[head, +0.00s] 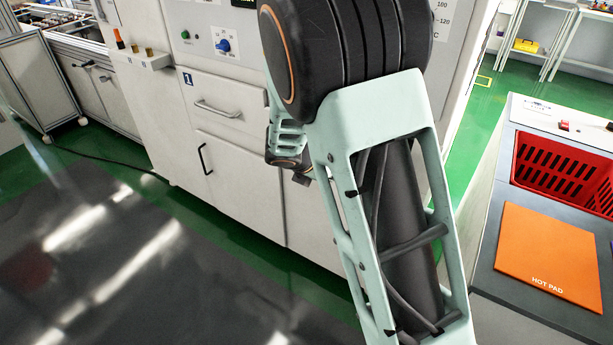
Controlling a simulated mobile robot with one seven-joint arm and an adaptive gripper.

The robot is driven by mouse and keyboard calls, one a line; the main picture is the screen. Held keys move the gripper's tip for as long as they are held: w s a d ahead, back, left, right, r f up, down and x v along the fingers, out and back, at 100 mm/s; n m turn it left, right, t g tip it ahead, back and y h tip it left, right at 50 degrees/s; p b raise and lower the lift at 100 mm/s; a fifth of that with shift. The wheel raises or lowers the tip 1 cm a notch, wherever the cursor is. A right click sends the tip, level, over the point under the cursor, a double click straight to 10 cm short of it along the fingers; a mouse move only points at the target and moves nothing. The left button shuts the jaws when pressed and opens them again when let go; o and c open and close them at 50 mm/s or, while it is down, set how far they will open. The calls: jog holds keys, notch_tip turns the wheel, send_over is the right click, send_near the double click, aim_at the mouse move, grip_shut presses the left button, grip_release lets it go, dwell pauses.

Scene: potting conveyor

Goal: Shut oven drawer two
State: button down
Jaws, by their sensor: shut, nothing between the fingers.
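The oven is the pale cabinet (238,78) in the middle of the head view. A drawer front marked 1 (213,103) with a bar handle shows on its left part and looks flush. No drawer marked 2 can be seen; my arm covers the cabinet front to the right of drawer one, so I cannot tell how drawer two stands. My arm reaches toward the cabinet, and part of my wrist shows beside the large dark joint. My gripper's fingers are hidden behind the arm.
Below drawer one is a cupboard door with a black handle (205,158). A blue knob (223,45) and a green button (185,34) sit above. At right, a counter holds a red crate (520,178) and an orange hot pad (548,255). Green floor (470,150) lies between.

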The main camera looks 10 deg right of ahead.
jog(key=w+d, duration=0.1)
jog(key=w, duration=0.1)
jog(key=w+d+p, duration=0.1)
jog(key=w+d, duration=0.1)
jog(key=w+d+p, duration=0.1)
jog(key=w+d, duration=0.1)
jog(key=w, duration=0.1)
jog(key=shift+d, duration=0.1)
jog(key=shift+s, duration=0.1)
